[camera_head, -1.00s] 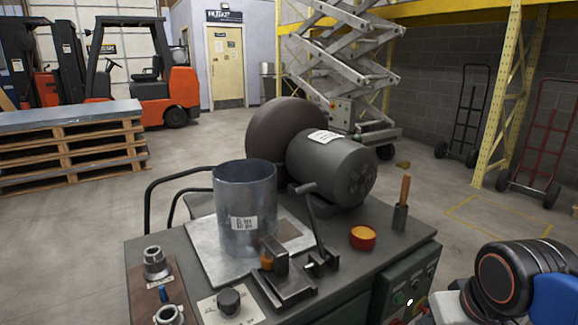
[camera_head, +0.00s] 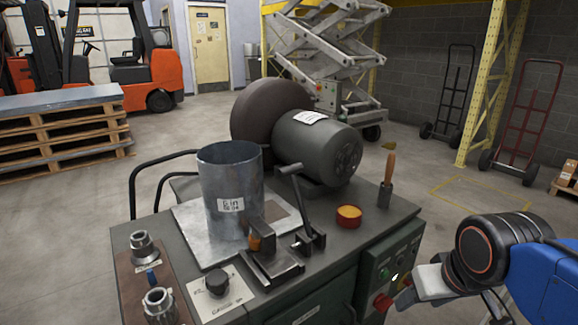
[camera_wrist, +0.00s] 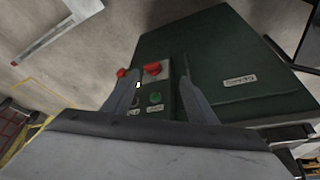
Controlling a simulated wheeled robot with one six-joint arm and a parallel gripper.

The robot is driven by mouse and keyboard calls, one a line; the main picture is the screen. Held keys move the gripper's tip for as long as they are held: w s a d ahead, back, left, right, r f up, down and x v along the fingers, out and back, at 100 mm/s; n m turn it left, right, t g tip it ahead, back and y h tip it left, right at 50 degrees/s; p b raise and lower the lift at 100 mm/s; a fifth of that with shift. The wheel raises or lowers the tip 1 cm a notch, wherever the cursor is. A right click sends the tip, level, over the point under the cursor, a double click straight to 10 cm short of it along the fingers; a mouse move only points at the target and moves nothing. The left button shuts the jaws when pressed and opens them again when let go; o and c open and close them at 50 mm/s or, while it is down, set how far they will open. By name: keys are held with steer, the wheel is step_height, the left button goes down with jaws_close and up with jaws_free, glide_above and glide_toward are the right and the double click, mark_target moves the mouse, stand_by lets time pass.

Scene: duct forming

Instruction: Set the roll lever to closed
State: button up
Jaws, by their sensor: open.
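The roll lever (camera_head: 303,205) is a dark bar with a short grip at its top. It stands nearly upright, leaning left, on a small bracket beside a metal clamp block (camera_head: 270,262) on the bench top. A grey sheet-metal cylinder (camera_head: 231,190) stands left of it. My gripper (camera_head: 404,290) is at the lower right, below the bench top and beside the green control panel, well apart from the lever. In the wrist view my gripper (camera_wrist: 160,82) is open and empty, with a red button (camera_wrist: 152,69) showing between its fingers. The lever does not show there.
The bench (camera_head: 330,255) carries a motor with a large dark wheel (camera_head: 318,145), an orange-filled cup (camera_head: 348,216), a wooden-handled tool (camera_head: 387,180), a black knob (camera_head: 216,281) and metal fittings (camera_head: 142,246). The panel (camera_head: 388,265) has several buttons. Floor right of the bench is open.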

steer(key=o, duration=0.5)
steer(key=shift+o, duration=1)
steer(key=w+a+r+n+g, duration=0.1)
steer(key=w+a+r+n, duration=0.1)
steer(key=w+r, duration=0.4)
step_height(320, 180, up, 4)
steer(key=shift+w+a+y, duration=0.3)
steer(key=shift+w+a, duration=0.1)
steer(key=shift+a, duration=0.45)
step_height(320, 180, up, 20)
steer(key=f+n+g, duration=0.1)
steer(key=n+g, duration=0.4)
steer(key=n, duration=0.1)
glide_above(293, 185)
steer(key=w+d, duration=0.1)
steer(key=w, duration=0.1)
steer(key=f, duration=1.1)
steer(key=s+a+f, duration=0.1)
steer(key=f, duration=0.4)
steer(key=shift+f, duration=0.35)
steer(key=c, duration=1.4)
steer(key=shift+s+r+t, duration=0.1)
steer(key=shift+t, duration=0.2)
